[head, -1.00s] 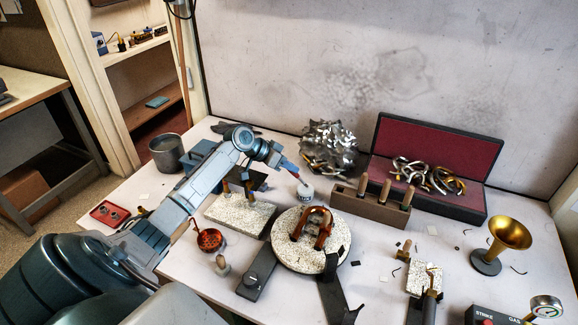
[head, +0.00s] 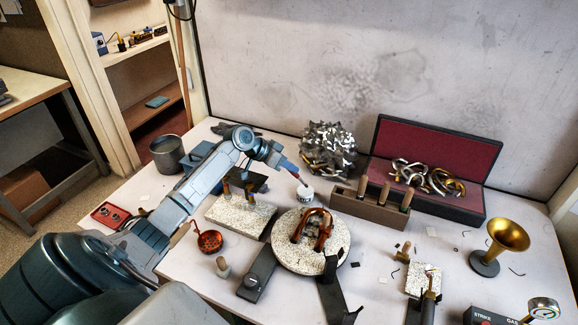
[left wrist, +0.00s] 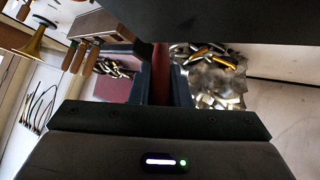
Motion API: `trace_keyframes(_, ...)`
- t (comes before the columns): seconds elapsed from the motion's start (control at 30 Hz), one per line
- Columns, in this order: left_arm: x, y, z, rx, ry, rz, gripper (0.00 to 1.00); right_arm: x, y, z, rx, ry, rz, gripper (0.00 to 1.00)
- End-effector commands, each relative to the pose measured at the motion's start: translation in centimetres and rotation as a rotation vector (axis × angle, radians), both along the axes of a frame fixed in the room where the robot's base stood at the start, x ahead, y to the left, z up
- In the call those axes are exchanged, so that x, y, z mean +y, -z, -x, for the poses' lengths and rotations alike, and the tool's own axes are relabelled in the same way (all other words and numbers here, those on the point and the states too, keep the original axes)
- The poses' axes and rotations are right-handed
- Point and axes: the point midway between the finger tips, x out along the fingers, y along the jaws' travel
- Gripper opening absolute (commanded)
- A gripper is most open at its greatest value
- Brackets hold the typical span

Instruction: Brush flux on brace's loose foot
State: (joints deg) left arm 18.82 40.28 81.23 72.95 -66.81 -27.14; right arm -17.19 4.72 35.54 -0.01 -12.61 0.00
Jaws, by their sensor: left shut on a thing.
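My left gripper (head: 281,163) is shut on a slim brush with a dark red handle (head: 292,172). The brush slants down to the right, its lower end at the mouth of a small white jar (head: 305,194); I cannot tell whether it dips inside. In the left wrist view the red handle (left wrist: 160,72) stands between the two dark fingers. A copper-orange curved brass piece (head: 318,226) sits on a round speckled turntable (head: 330,258), right and below the jar. The brace's loose foot is too small to make out. My right gripper is not in view.
A wooden tool block (head: 352,207) stands right of the jar, with a red-lined case (head: 440,143) behind it. A crumpled shiny metal heap (head: 328,150) lies behind.

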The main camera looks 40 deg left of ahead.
Motion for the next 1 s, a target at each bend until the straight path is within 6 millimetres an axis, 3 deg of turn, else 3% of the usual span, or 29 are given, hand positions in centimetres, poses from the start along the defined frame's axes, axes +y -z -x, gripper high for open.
trace_keyframes(0.6,0.1,-5.6,-0.1,-0.007,0.001,-0.005,0.00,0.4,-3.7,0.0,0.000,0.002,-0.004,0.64)
trace_keyframes(1.0,0.1,-5.7,-0.1,-0.007,0.000,-0.005,0.00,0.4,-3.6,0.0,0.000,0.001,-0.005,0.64)
